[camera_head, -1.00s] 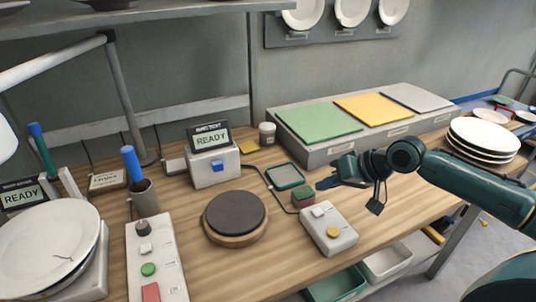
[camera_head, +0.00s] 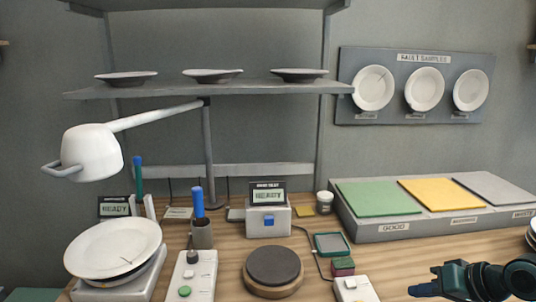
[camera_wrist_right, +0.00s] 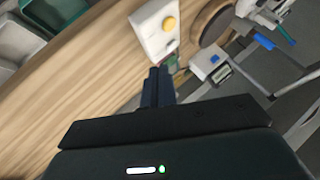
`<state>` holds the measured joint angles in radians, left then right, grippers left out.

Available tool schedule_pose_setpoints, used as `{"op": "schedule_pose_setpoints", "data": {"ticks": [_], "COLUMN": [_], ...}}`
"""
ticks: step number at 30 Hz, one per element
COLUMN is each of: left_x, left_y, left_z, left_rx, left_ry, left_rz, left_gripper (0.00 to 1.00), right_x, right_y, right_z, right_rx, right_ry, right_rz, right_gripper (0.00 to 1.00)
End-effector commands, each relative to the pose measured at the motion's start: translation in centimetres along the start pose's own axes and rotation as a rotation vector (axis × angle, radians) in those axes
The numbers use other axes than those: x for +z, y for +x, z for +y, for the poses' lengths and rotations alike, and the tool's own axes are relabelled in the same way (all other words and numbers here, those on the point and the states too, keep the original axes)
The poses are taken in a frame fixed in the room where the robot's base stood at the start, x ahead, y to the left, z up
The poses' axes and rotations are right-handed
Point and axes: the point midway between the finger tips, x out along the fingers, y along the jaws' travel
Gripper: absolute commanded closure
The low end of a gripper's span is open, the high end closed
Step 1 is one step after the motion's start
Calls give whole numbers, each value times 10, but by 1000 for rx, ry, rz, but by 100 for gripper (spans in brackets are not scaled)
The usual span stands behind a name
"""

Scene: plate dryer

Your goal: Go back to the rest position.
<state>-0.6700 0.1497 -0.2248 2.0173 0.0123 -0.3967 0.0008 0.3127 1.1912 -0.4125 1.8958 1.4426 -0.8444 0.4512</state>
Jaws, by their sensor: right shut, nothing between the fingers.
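My right gripper (camera_head: 424,289) shows at the lower right of the head view, over the wooden table (camera_head: 225,268). Its fingers are shut and empty, pointing left. In the right wrist view the closed dark fingers (camera_wrist_right: 158,86) point toward a white box with a yellow button (camera_wrist_right: 160,25), apart from any held thing. The same box (camera_head: 355,288) is cut by the lower edge of the head view, left of the gripper. My left gripper shows in neither view.
A plate (camera_head: 114,248) lies on a scale at left. A dark round turntable (camera_head: 274,266) stands mid-table. A sorting block (camera_head: 375,232) with green, yellow and grey pads stands at right. A white lamp (camera_head: 92,152) and a shelf (camera_head: 235,88) with several plates hang above.

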Motion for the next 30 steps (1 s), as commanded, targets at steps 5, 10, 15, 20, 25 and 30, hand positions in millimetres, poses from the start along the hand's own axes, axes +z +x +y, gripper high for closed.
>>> {"op": "schedule_pose_setpoints", "data": {"ticks": [5,10,15,20,25,30], "left_x": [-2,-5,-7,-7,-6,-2], "left_y": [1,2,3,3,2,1], "left_z": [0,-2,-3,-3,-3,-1], "left_rx": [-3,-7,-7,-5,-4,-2], "left_ry": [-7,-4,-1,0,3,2], "left_rz": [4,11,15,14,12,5], "left_gripper": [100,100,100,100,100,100], "right_x": [44,97,169,240,286,301], "right_y": [46,89,124,135,129,124], "right_z": [-3,-11,-25,-39,-44,-45], "right_rx": [-23,-35,-19,69,181,232], "right_ry": [-76,-169,-260,-350,-426,-466], "right_rz": [11,57,136,221,256,260], "right_gripper": [100,100,100,100,100,100]}}
